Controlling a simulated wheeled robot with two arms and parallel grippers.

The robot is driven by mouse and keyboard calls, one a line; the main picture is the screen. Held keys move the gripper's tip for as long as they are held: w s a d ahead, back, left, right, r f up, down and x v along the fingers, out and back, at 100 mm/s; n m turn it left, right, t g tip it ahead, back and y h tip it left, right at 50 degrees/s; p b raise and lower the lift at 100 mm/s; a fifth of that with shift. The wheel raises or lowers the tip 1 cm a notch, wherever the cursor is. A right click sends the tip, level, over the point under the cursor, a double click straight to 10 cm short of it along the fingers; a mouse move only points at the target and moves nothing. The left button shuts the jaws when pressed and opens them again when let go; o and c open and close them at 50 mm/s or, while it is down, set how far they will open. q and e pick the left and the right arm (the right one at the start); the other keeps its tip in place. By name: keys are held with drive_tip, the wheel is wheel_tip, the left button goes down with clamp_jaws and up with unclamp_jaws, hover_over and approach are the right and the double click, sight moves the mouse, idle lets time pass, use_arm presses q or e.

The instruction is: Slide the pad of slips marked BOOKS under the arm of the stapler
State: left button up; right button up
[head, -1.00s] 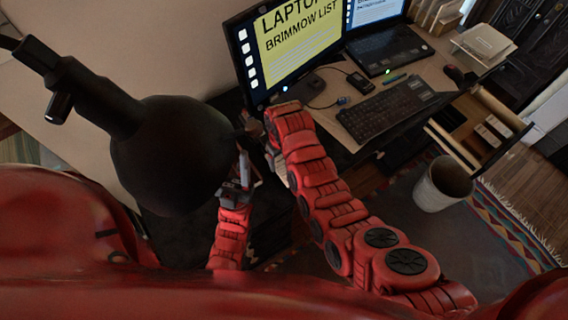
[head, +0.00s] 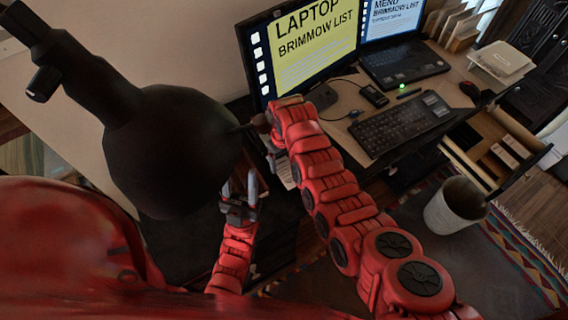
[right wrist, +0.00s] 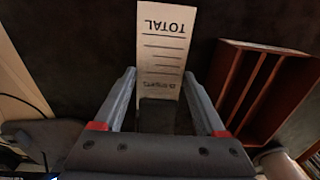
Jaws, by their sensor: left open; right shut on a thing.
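A white pad of slips (right wrist: 163,45) reads TOTAL, upside down, with ruled lines; its small lower print is too small to read. In the right wrist view it lies between the fingertips of my right gripper (right wrist: 160,76), which are shut on its sides. A dark block (right wrist: 158,115) shows between the fingers at its near end; I cannot tell what it is. In the head view my right gripper (head: 272,152) is partly hidden behind its own arm, beside white paper (head: 287,174). My left gripper (head: 239,184) is open and empty, pointing up. I cannot make out the stapler.
A large black lamp (head: 170,150) blocks the left of the head view. A monitor (head: 310,50), laptop (head: 402,62) and keyboard (head: 400,124) stand on the desk. A brown compartmented tray (right wrist: 262,85) is right of the slips. A bin (head: 455,205) stands on the floor.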

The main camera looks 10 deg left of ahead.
idle(0.4)
drive_tip(key=o, duration=1.2)
drive_tip(key=shift+o, duration=0.2)
drive_tip(key=shift+w+r, duration=0.1)
drive_tip(key=shift+r, duration=0.45)
wheel_tip(320, 180, up, 4)
drive_tip(key=shift+r+b, duration=0.2)
drive_tip(key=shift+b, duration=0.7)
wheel_tip(320, 180, up, 12)
drive_tip(key=p, duration=0.3)
drive_tip(key=shift+f, duration=0.1)
